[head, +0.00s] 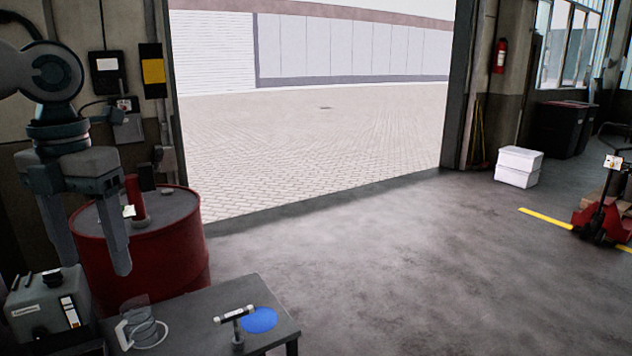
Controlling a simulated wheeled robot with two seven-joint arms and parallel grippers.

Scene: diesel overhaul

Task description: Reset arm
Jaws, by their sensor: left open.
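My left arm comes in from the upper left. Its gripper (92,235) points down, with its two fingers spread apart and nothing between them. It hangs above and behind the small table's left part, in front of the red drum (170,245) in the picture. My right gripper is not in view.
A dark table (205,320) at the bottom bears a grey canister (40,310), a clear jug (140,325), a hammer-like tool (236,318) and a blue disc (260,320). White boxes (518,167) and a red pallet truck (598,215) stand right. The floor between is clear.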

